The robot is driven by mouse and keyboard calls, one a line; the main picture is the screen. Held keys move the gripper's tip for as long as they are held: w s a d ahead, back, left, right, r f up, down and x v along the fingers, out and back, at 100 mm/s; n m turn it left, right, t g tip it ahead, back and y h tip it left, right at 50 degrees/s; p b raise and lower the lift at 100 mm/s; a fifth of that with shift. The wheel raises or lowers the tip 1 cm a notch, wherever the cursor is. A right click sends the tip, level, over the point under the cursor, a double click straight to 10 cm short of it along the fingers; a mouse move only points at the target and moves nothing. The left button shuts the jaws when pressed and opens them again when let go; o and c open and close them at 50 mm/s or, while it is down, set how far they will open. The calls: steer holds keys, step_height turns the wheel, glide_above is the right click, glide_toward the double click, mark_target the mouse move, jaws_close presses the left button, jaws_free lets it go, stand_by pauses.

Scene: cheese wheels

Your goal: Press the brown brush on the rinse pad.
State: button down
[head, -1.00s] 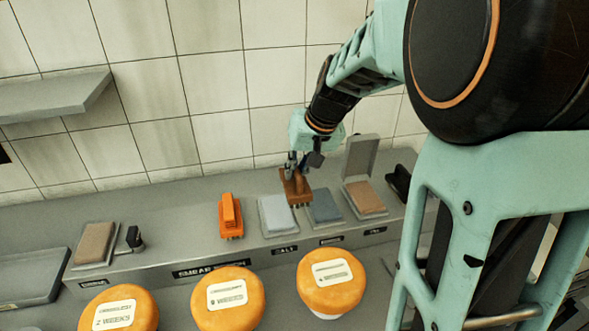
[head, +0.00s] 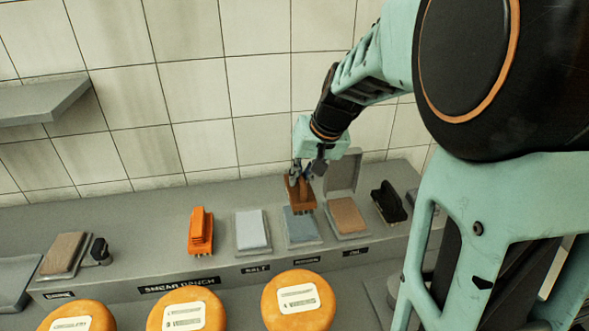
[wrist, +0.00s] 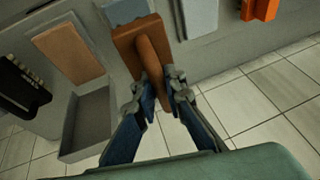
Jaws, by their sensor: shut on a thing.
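My gripper (head: 308,172) is shut on the handle of the brown brush (head: 300,194), bristles down. The brush is over the back part of a blue-grey pad (head: 301,228); whether the bristles touch it I cannot tell. In the wrist view my gripper (wrist: 160,85) holds the brown brush (wrist: 127,46) by its handle, with the blue-grey pad (wrist: 124,10) just beyond it. The small label (head: 306,260) below this pad is too blurred to read, so I cannot be sure which pad is the rinse pad.
A pale pad (head: 251,230) and an orange brush (head: 201,230) are to the left. A tan pad (head: 347,214) with a raised lid (head: 343,172) and a black brush (head: 389,202) are to the right. Orange cheese wheels (head: 298,322) stand in front.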

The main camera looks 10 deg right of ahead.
steer(key=shift+d+f, duration=0.1)
steer(key=shift+d, duration=0.05)
steer(key=shift+f+b, duration=2.05)
steer(key=shift+f, duration=0.9)
steer(key=shift+f+b, duration=0.55)
steer(key=shift+b, duration=0.15)
steer(key=shift+r, duration=0.1)
steer(key=shift+r+p, duration=2.4)
steer(key=shift+r, duration=1.1)
